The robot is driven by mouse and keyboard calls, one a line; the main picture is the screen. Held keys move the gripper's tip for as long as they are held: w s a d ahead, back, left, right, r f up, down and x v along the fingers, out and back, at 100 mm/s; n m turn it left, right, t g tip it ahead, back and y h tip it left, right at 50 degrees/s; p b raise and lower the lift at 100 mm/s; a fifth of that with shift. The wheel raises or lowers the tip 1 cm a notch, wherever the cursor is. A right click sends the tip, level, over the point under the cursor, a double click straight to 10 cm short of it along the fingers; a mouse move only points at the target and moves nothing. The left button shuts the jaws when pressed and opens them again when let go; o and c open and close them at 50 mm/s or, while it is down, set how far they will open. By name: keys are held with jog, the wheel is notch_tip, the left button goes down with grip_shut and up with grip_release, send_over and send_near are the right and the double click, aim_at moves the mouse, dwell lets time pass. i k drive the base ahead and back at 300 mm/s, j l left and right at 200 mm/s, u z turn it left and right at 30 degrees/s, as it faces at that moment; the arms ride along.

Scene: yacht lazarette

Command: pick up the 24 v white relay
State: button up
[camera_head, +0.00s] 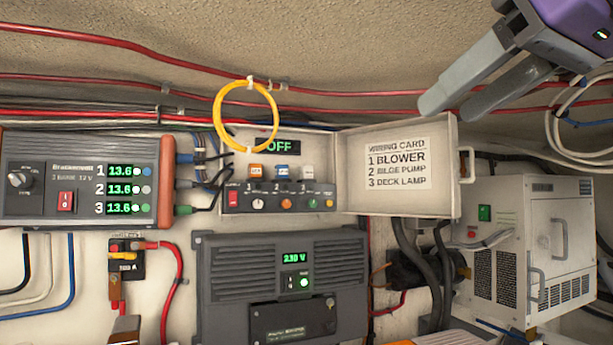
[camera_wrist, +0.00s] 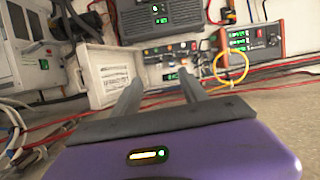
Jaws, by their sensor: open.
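Three small relays sit in a row in the open panel box (camera_head: 276,208). The left one is orange (camera_head: 256,172), the middle one is blue (camera_head: 282,172), and the right one looks pale or white (camera_head: 307,173). Their printing is too small to read. My gripper (camera_head: 452,105) is open and empty at the upper right, above the box's open lid (camera_head: 452,205) and apart from the relays. In the wrist view, which is upside down, my two fingers (camera_wrist: 160,88) point toward the box, and the relays there are too small to tell apart.
A yellow cable loop (camera_head: 247,117) hangs at the box's upper left, near an OFF display (camera_head: 278,147). The lid bears a wiring card (camera_head: 398,164). A battery charger (camera_head: 85,178) stands left, a dark inverter (camera_head: 282,285) below, a white unit (camera_head: 530,250) right.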

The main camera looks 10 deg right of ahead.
aim_at(306, 171)
jog(key=i+j, duration=0.15)
jog(key=i, duration=0.35)
jog(key=i+j, duration=0.15)
jog(key=i, duration=0.35)
